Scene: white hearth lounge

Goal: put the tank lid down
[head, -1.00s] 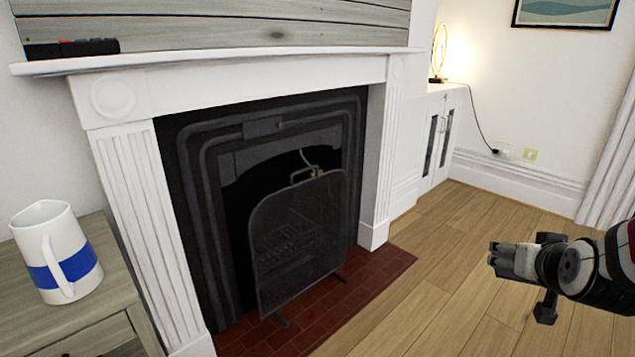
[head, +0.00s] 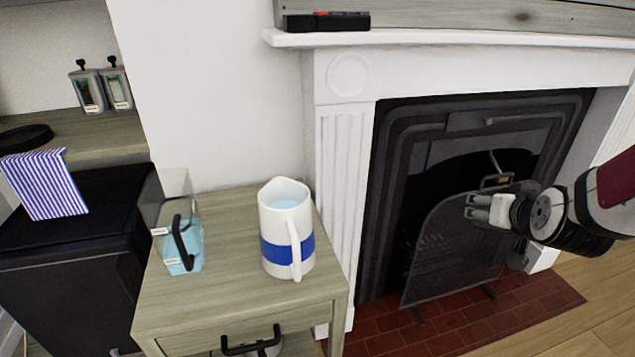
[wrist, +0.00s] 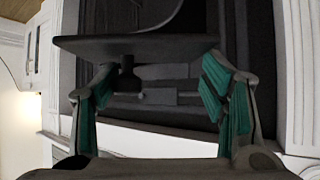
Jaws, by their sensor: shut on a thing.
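My gripper (head: 473,207) is in front of the fireplace at the right of the head view. In the wrist view its teal-padded fingers (wrist: 160,80) are shut on a dark flat lid with a knob, the tank lid (wrist: 135,46). The lid lies across the fingertips, with the knob between the fingers. I cannot make the lid out against the dark fireplace in the head view. A clear tank (head: 182,235) with a black handle and bluish water stands on the wooden side table (head: 225,300), with no lid seen on it.
A white jug (head: 287,240) with a blue band stands right of the tank. The table's front strip is bare. A fire screen (head: 445,245) is behind my gripper. Two lidded canisters (head: 103,90) and a black round item (head: 25,139) are on the left shelf.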

